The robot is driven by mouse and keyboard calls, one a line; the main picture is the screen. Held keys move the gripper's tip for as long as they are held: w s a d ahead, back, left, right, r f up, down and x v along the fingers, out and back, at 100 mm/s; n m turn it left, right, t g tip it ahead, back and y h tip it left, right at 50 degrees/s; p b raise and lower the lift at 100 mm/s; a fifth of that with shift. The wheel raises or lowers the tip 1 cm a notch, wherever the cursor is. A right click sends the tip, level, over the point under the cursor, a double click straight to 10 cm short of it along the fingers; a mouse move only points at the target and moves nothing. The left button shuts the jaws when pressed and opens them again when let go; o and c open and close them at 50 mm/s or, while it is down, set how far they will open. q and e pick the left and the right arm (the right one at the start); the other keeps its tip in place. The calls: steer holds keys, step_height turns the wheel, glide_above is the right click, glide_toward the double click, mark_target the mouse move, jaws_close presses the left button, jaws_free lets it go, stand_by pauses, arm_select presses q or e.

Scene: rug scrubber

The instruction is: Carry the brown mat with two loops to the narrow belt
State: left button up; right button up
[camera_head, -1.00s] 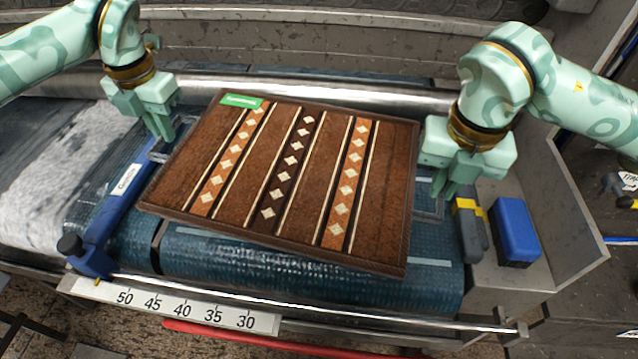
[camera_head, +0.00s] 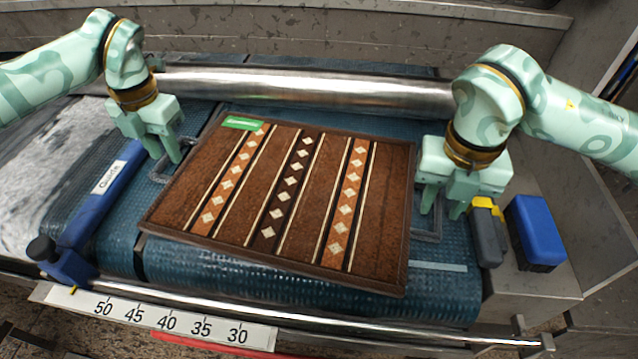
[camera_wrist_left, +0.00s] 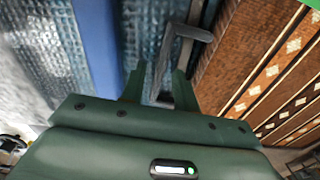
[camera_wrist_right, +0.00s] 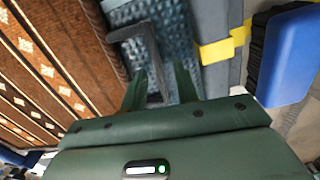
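The brown mat (camera_head: 205,165), with pale diamond stripes and a green label, lies on a blue textured belt (camera_head: 300,285). Its left loop (camera_head: 160,174) and right loop (camera_head: 428,236) are dark grey frames at its sides. My left gripper (camera_head: 168,154) is open at the left loop; in the left wrist view the loop's bar (camera_wrist_left: 170,60) shows between its fingers. My right gripper (camera_head: 443,205) is open at the right loop; the bar (camera_wrist_right: 152,65) shows between its fingers. I cannot tell which belt is the narrow one; a gap splits the belt left of the mat.
A blue guide bar (camera_head: 95,205) lies left of the mat, beside a grey-white wet rug (camera_head: 40,165). A steel roller (camera_head: 300,88) runs behind. A grey-yellow tool (camera_head: 487,235) and a blue box (camera_head: 535,232) stand right. A numbered scale (camera_head: 165,318) lines the front.

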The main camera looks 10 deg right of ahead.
steer(key=shift+w+r, duration=0.1)
arm_select(q)
step_height(320, 180, up, 12)
arm_select(e)
step_height(320, 180, up, 12)
stand_by(0.5)
stand_by(0.3)
